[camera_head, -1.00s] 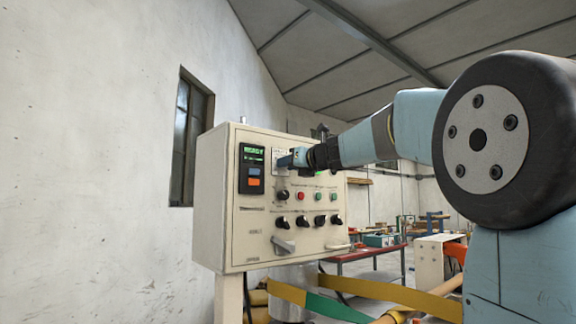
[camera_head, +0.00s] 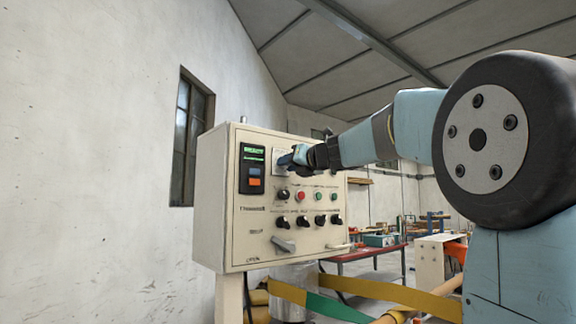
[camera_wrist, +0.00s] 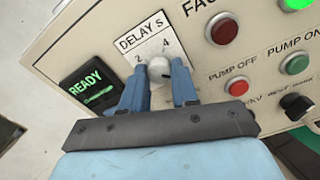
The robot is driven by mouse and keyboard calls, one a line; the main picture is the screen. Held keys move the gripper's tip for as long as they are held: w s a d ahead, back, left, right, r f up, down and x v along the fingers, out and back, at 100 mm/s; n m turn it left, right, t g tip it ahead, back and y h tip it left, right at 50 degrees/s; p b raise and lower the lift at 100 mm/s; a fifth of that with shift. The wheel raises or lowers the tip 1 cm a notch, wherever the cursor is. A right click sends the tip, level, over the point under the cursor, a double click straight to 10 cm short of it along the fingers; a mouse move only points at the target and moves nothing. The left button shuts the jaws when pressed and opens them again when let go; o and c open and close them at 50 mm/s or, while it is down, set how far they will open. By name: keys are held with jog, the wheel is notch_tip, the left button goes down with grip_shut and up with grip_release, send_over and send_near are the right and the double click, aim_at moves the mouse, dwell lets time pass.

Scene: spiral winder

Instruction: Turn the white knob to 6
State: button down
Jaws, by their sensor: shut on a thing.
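The white knob (camera_wrist: 159,68) shows in the wrist view at the middle of a pale dial plate (camera_wrist: 146,46) marked DELAY S. The numbers 2 and 4 are readable above it; the rest of the scale is hidden behind my gripper. My gripper (camera_wrist: 159,74) has its two blue fingers on either side of the knob and is shut on it. A dark mark sits at the knob's lower right. In the head view my gripper (camera_head: 288,159) is at the upper part of the control box (camera_head: 222,240), and it hides the knob there.
A READY display (camera_wrist: 90,87) is left of the dial. Red and green buttons, including a red one (camera_wrist: 222,29), are to the right. Black knobs (camera_head: 302,221) and a grey handle (camera_head: 284,244) are lower on the box. A wall stands behind the box.

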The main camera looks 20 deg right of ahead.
jog(key=c, duration=0.8)
grip_release()
jog(key=shift+c, duration=0.2)
jog(key=v, duration=1.3)
jog(key=shift+s, duration=0.3)
jog(key=shift+d+f, duration=0.15)
jog(key=s+a+f+n+g, duration=0.2)
jog(key=s+a+f+n, duration=0.1)
jog(key=f+n, duration=0.35)
jog(key=s+a+f+n+g+h, duration=0.1)
jog(key=s+a+f+n+g, duration=0.15)
jog(key=f+n, duration=0.4)
jog(key=s+a+f+n+g, duration=0.2)
jog(key=s+f+n, duration=0.25)
jog(key=f, duration=0.35)
jog(key=s+f+n+g+h, duration=0.2)
jog(key=s+f+n, duration=0.4)
jog(key=f+n, duration=0.3)
jog(key=s+d+f+n+g+h, duration=0.1)
jog(key=s+f+n+g+h, duration=0.1)
jog(key=s+f+n, duration=0.4)
notch_tip(320, 180, down, 4)
jog(key=n+h, duration=0.1)
jog(key=n, duration=0.2)
jog(key=shift+s+d+h, duration=0.3)
jog(key=shift+s+h, duration=0.1)
